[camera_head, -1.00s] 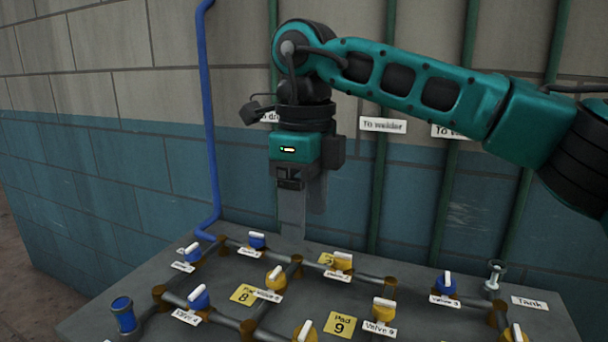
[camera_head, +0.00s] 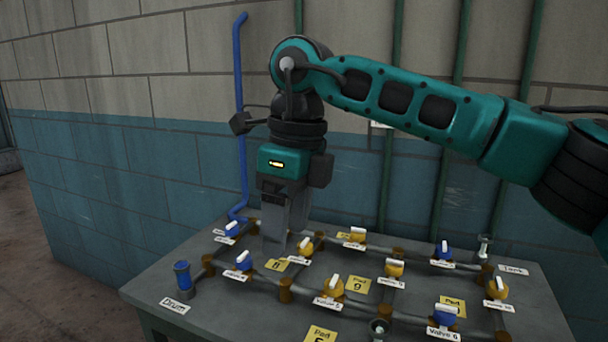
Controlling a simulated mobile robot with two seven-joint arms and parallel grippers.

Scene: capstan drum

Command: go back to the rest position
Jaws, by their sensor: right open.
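My right gripper (camera_head: 286,243) hangs pointing down over the back left part of the grey table (camera_head: 165,275). Its two flat fingers are apart, with nothing seen between them. The fingertips overlap the picture of the pipework near the yellow pad 8 (camera_head: 277,265); whether they touch anything I cannot tell. My right arm (camera_head: 400,100) reaches in from the right edge, above the table. My left gripper is not in view.
The table carries pipes with several blue and yellow valves, such as a front blue valve (camera_head: 446,315), and a blue-topped drum fitting (camera_head: 183,278) at left. A blue pipe (camera_head: 241,120) and green pipes (camera_head: 450,160) run up the wall. Floor at left is clear.

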